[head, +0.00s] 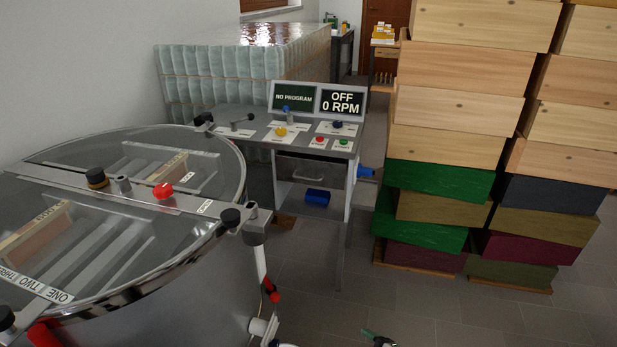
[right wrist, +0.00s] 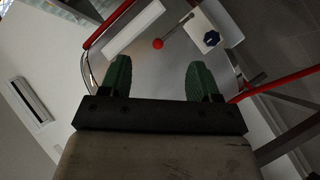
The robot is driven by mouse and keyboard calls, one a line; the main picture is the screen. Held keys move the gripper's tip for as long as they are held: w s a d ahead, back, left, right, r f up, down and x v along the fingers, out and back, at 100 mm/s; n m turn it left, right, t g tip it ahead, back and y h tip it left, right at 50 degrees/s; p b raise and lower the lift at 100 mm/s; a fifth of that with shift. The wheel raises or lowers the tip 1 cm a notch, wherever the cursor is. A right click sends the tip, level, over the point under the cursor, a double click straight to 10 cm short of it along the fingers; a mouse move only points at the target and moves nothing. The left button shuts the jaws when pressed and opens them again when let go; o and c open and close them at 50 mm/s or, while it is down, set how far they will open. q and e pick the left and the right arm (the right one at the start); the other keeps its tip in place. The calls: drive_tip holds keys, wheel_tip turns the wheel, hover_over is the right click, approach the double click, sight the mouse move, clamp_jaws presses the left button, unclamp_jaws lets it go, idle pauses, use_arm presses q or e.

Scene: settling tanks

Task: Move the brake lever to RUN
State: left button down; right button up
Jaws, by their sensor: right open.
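In the right wrist view, a thin lever with a red ball (right wrist: 158,43) stands out from a pale curved metal surface. It leans beside a white box (right wrist: 209,32) with a dark blue knob. Any lettering there is too small to read, so I cannot be sure that it is the brake lever. My right gripper (right wrist: 201,78) is open and empty, its green fingers apart; the red ball appears beyond them, apart from both. In the head view, only the green and dark tip of my right gripper (head: 378,338) shows at the bottom edge. My left gripper is not in view.
A large steel drum (head: 200,270) with a clear lid fills the left. Behind it, a control desk (head: 228,115) carries levers, buttons and a display reading OFF, 0 RPM (head: 342,102). Stacked wooden and painted boxes (head: 440,185) stand right. Tiled floor (head: 350,290) lies clear in front.

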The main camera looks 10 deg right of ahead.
drive_tip(key=s+d+f+m+g+h, duration=0.2)
drive_tip(key=s+f+m+g+h, duration=0.45)
drive_tip(key=s+f, duration=0.95)
drive_tip(key=s+a+f+m+g, duration=0.1)
drive_tip(key=s+f+m+g, duration=0.1)
drive_tip(key=s, duration=1.1)
drive_tip(key=s+a+f+m+g, duration=0.2)
drive_tip(key=s+f+m+g, duration=0.1)
drive_tip(key=s, duration=1)
drive_tip(key=shift+f+m+p, duration=0.4)
drive_tip(key=shift+m, duration=0.25)
